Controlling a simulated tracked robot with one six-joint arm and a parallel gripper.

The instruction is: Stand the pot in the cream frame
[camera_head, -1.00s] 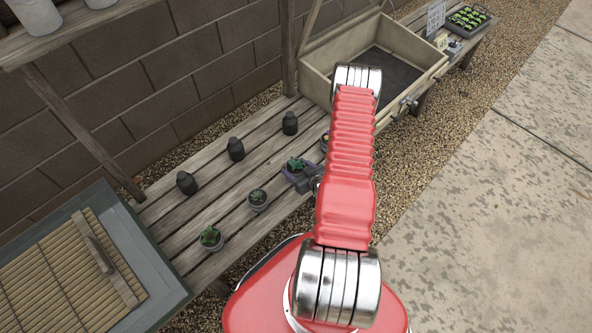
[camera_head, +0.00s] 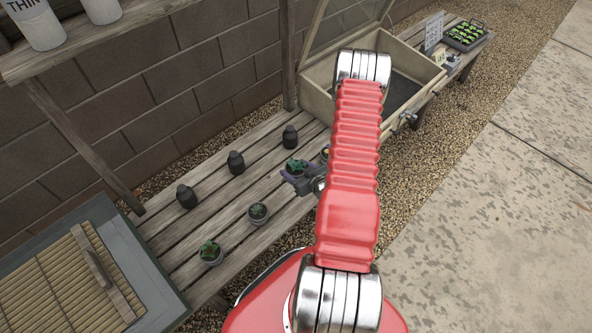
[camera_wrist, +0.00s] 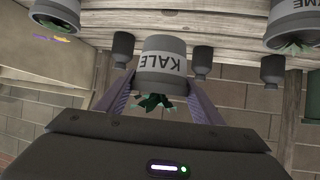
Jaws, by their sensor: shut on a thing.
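The grey pot lettered KALE (camera_wrist: 162,62), with a green plant, is between my gripper's fingers (camera_wrist: 158,90) in the wrist view, which shows the scene upside down. In the head view the pot (camera_head: 294,168) is in my gripper (camera_head: 301,184) over the slatted bench. My gripper is shut on it. The pot looks upright; its height above the slats is hard to tell. The cream frame (camera_head: 318,102) stands beyond, at the bench's far end, lid raised, dark floor inside. My arm hides part of it.
Two potted plants (camera_head: 210,252) (camera_head: 257,213) stand left of my gripper on the bench (camera_head: 178,238). Another pot (camera_head: 324,153) is just beyond the held one, partly behind my arm. Three dark bottles (camera_head: 236,163) stand along the back. A seedling tray (camera_head: 466,35) lies past the frame.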

